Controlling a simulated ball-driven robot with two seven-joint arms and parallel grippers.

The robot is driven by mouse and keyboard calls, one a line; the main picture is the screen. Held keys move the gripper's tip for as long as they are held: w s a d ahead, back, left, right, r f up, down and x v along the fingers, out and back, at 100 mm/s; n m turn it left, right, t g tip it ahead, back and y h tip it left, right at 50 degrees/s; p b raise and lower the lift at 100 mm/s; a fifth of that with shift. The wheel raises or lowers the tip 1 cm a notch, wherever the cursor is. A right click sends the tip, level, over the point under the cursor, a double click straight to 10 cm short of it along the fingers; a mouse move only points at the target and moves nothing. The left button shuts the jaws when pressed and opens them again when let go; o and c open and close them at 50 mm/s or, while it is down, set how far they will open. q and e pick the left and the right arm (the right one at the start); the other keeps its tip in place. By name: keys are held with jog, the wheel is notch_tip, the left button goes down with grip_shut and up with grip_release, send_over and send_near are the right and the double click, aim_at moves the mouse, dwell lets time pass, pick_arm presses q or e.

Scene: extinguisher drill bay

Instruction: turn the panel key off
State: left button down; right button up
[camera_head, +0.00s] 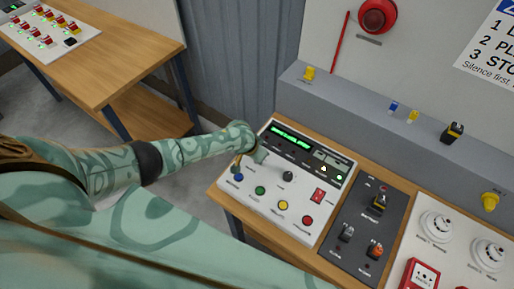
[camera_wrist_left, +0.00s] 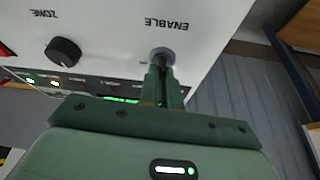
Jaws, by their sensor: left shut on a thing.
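The white control panel (camera_head: 268,208) with a green display stands on the wooden bench; it also fills the top left of the left wrist view (camera_wrist_left: 110,25). The round grey key switch (camera_wrist_left: 162,53) is beside the label ENABLE, which appears upside down in the wrist view. My left gripper (camera_wrist_left: 162,78) is shut at this switch, on the panel key, whose grip is hidden between the fingers. In the head view my left gripper (camera_head: 260,157) is at the panel's left part and hides the key. My right gripper is not in view.
A black ZONE knob (camera_head: 288,176) is beside the gripper. A dark switch plate (camera_head: 345,215) adjoins. A grey ledge (camera_head: 350,105) rises behind.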

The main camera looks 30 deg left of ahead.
pick_arm(q)
jog(key=shift+n+y+p, duration=0.3)
jog(key=shift+n+p, duration=0.4)
jog(key=shift+n, duration=0.1)
jog(key=c, duration=1.6)
grip_release()
jog(key=shift+r, duration=0.1)
jog(key=shift+s+r+p, duration=0.15)
jog(key=shift+r+p, duration=0.2)
jog(key=shift+p, duration=0.05)
jog(key=p+v, duration=0.6)
jog(key=v, duration=0.9)
jog(key=shift+s, duration=0.25)
